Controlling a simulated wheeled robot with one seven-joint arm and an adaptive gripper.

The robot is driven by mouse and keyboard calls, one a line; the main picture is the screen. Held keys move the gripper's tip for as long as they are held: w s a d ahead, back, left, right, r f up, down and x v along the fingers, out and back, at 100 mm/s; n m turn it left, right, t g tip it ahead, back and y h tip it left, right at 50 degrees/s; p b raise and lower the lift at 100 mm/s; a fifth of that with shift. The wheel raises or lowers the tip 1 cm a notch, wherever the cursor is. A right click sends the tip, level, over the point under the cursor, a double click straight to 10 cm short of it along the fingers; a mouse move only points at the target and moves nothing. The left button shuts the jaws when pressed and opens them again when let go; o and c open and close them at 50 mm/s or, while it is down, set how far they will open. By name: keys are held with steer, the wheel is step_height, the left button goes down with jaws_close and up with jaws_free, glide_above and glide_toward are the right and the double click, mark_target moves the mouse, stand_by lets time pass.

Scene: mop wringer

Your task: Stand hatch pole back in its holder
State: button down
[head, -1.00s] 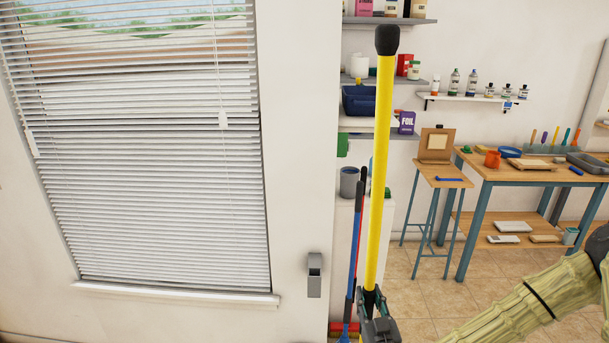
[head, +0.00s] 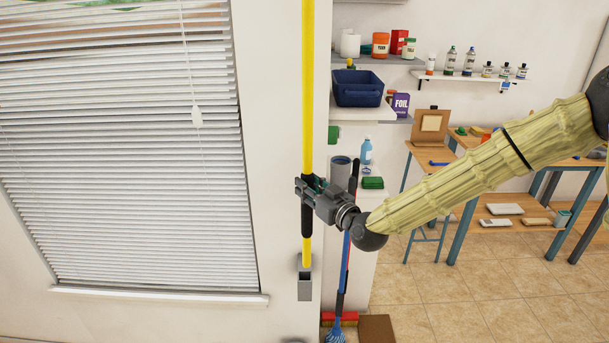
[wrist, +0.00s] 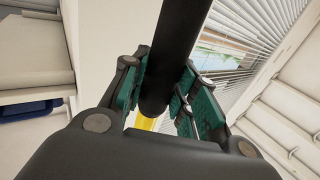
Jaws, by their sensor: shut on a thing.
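The hatch pole (head: 307,90) is yellow with a black grip section and stands close to upright in the head view. Its top is out of the frame. My gripper (head: 308,190) is shut on the black grip, which also passes between the green-padded fingers in the wrist view (wrist: 160,85). The grey holder (head: 304,290) is fixed low on the white wall strip right of the window. The pole's yellow lower end overlaps the holder's upper part in the head view. I cannot tell whether it is inside the holder or in front of it.
A window with blinds (head: 120,150) is to the left. A mop (head: 338,320) and a broom stand right of the holder, beside a narrow white cabinet. Shelves with a blue bin (head: 358,88) and a workbench (head: 470,150) are further right. Tiled floor is open at lower right.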

steer(key=shift+w+a+r, duration=0.15)
steer(key=shift+w+r, duration=0.05)
steer(key=shift+r, duration=0.2)
steer(key=shift+a+f+b, duration=0.2)
steer(key=shift+f+b, duration=0.5)
steer(key=shift+f, duration=1.5)
steer(key=shift+s+f+b, duration=0.1)
steer(key=shift+s+b, duration=0.05)
steer(key=shift+b, duration=0.2)
steer(key=shift+f, duration=0.2)
